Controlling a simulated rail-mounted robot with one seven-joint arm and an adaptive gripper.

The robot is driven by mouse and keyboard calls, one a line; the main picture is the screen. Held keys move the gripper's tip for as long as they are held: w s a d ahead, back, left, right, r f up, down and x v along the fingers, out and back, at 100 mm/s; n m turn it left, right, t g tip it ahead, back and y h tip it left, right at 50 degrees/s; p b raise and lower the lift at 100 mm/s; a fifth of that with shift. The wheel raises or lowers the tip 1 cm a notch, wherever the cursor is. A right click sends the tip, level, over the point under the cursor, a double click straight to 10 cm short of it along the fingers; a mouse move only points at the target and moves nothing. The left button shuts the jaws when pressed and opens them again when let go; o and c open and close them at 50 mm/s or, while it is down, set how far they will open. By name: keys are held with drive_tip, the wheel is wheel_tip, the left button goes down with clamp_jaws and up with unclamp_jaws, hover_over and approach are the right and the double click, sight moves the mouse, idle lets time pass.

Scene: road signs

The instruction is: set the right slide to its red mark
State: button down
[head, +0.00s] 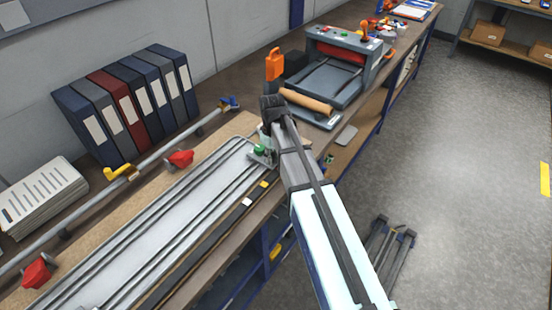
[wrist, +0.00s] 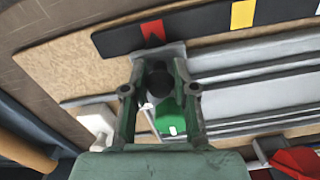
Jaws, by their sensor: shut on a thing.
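The right slide (head: 265,159) is a grey plate with a green knob (head: 259,149) at the far end of the long metal rails. In the wrist view the slide plate (wrist: 172,50) reaches the black strip (wrist: 200,25). The red mark (wrist: 153,32) on the strip lies beside the plate's edge, roughly in line with it. A yellow mark (wrist: 243,13) is farther right. My gripper (wrist: 158,92) is shut on the slide, with a dark grip and the green knob (wrist: 170,120) between its fingers. In the head view my arm hides the red mark.
Red clamps (head: 180,159) and a pipe with a yellow fitting (head: 120,173) lie left of the rails. Binders (head: 125,105) stand along the wall. A tan roll (head: 306,101) and a grey press (head: 345,60) are beyond my gripper. The floor at right is mostly clear.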

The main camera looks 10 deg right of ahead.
drive_tip(key=c, duration=0.9)
unclamp_jaws()
drive_tip(key=shift+r, duration=0.1)
wheel_tip(320, 180, up, 12)
